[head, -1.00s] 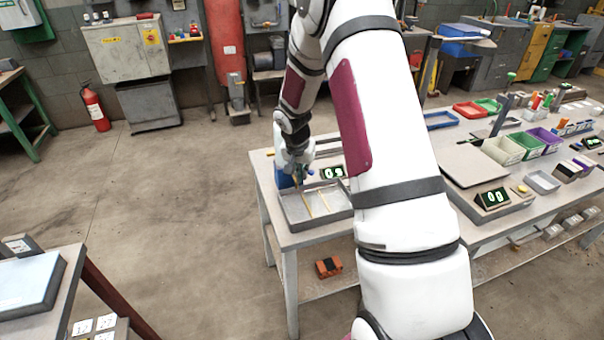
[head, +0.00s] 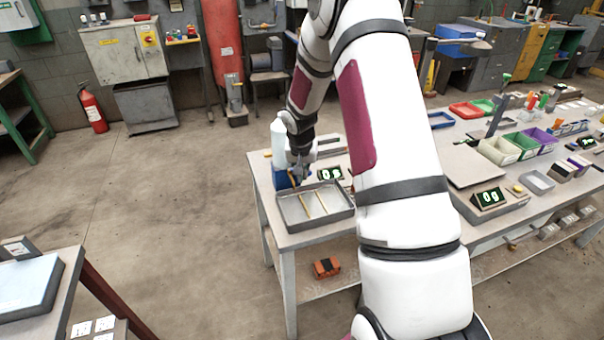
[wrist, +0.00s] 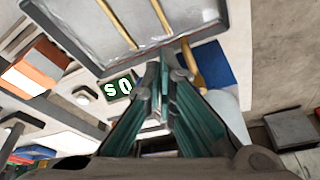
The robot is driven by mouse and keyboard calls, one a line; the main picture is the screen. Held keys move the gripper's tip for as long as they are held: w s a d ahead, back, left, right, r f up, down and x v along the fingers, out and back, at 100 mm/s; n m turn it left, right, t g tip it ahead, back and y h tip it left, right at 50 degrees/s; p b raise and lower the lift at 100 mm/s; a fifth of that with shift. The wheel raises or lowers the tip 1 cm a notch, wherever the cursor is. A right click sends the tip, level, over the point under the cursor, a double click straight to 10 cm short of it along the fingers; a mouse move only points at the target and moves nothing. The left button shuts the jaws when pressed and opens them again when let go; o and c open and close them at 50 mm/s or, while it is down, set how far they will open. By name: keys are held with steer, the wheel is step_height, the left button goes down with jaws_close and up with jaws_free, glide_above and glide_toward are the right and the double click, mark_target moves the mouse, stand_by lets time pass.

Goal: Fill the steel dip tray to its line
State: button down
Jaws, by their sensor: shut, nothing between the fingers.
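The steel dip tray (head: 346,212) sits on the near left corner of the bench. It is a shallow grey tray with two yellow strips across its inside; it also shows in the wrist view (wrist: 235,12). I cannot tell a liquid level. Behind its left end stands a white bottle (head: 278,142) on a blue base (head: 283,181). A yellow bar (wrist: 191,62) runs beside the blue block in the wrist view. My gripper (head: 299,180) is shut and empty, pointing down beside the blue base and the tray's back edge. Its fingertips (wrist: 165,72) are close to the yellow bar; contact is unclear.
A small display (head: 331,173) with green characters stands behind the tray. Further right on the bench are a scale display (head: 489,198), a flat plate (head: 466,165) and coloured bins (head: 526,144). An orange item (head: 326,267) lies on the lower shelf. Floor to the left is clear.

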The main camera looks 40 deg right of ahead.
steer(key=d+n, duration=0.1)
steer(key=n, duration=0.1)
steer(key=d+n+y+p, duration=0.1)
steer(key=n, duration=0.1)
steer(key=shift+w+d+t, duration=0.2)
steer(key=shift+w+t, duration=0.1)
steer(key=shift+w, duration=0.1)
steer(key=shift+w+d, duration=0.15)
steer(key=shift+d, duration=0.05)
stand_by(0.3)
stand_by(0.4)
